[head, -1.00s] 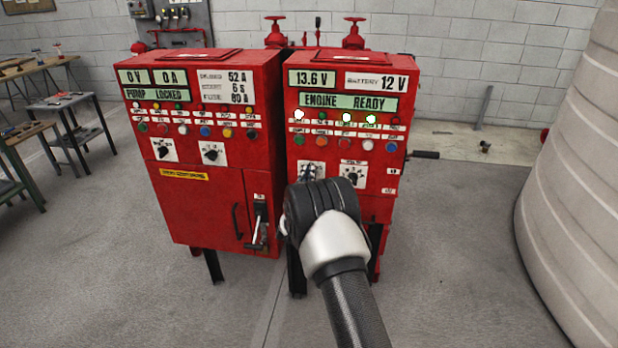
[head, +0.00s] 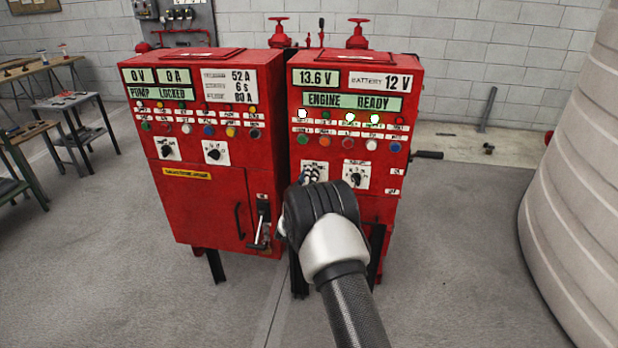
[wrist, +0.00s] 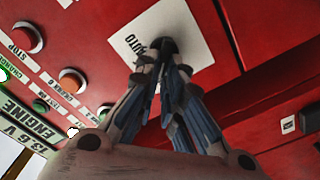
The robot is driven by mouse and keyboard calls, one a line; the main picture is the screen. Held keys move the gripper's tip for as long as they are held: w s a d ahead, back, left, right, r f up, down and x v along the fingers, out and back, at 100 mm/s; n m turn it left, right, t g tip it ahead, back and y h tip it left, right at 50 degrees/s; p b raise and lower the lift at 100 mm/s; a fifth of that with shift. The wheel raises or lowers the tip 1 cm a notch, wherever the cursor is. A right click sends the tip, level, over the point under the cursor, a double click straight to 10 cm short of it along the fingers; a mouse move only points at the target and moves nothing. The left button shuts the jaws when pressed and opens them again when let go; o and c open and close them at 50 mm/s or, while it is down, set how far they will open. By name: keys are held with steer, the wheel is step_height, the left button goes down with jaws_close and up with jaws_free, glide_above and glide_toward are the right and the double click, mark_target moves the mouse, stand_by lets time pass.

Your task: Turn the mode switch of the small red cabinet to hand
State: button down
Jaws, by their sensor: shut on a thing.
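The right red cabinet (head: 345,210), the narrower of two, has an ENGINE READY display and two white switch plates below its button rows. My gripper (head: 311,177) is at the left plate, and the black wrist behind it hides the area below. In the wrist view, my gripper (wrist: 160,64) is shut on the dark mode switch knob (wrist: 163,45) in the middle of a white plate (wrist: 188,28). An AUTO label (wrist: 130,45) shows on that plate. The fingers hide part of the knob and the other labels, so I cannot tell its exact setting.
A second switch (head: 355,178) sits just right of my gripper. The left red cabinet (head: 205,205) stands close beside, with a lever handle (head: 262,225). A black handle (head: 428,154) sticks out at the right. A large pale tank (head: 575,160) stands right; floor between is clear.

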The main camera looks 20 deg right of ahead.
stand_by(0.3)
steer(key=c, duration=1.7)
jaws_free()
steer(key=v, duration=1.2)
